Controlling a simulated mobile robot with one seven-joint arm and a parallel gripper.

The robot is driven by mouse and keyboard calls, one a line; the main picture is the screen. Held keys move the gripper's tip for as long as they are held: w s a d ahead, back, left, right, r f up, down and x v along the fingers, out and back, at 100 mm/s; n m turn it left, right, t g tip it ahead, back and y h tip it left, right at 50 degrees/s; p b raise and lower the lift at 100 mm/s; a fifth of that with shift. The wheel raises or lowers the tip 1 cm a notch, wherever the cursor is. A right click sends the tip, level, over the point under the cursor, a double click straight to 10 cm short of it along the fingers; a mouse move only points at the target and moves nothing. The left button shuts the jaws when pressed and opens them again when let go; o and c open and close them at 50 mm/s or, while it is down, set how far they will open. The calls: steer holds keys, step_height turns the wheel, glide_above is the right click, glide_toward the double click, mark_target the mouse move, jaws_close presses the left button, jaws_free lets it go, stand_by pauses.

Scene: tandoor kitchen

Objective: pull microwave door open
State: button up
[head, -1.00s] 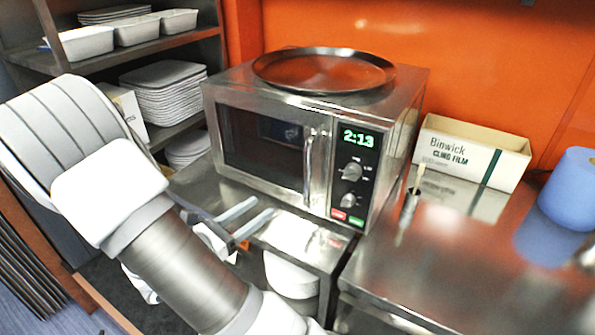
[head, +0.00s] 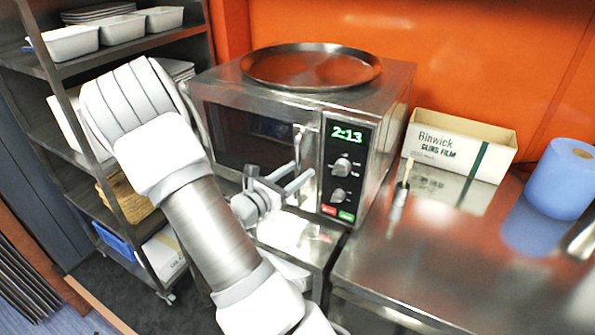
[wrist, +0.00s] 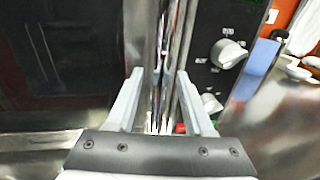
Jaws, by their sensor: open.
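The steel microwave (head: 225,86) stands on a metal counter, its dark-windowed door (head: 240,135) shut. The door's vertical handle (head: 298,147) is at the door's right edge, beside the control panel. My gripper (head: 297,176) is at the lower part of the handle. In the wrist view my gripper (wrist: 159,85) is open, with one finger on each side of the upright handle (wrist: 163,95). I cannot tell whether either finger touches it. My arm hides the lower left of the microwave in the head view.
A round steel tray (head: 312,68) lies on top of the microwave. A cling film box (head: 458,146) and a blue roll (head: 562,180) stand on the right counter (head: 440,255). A shelf rack (head: 120,46) with white dishes stands at the left, behind my arm.

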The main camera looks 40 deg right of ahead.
steer(key=shift+d, duration=0.2)
steer(key=shift+c, duration=0.3)
jaws_close()
stand_by(1.1)
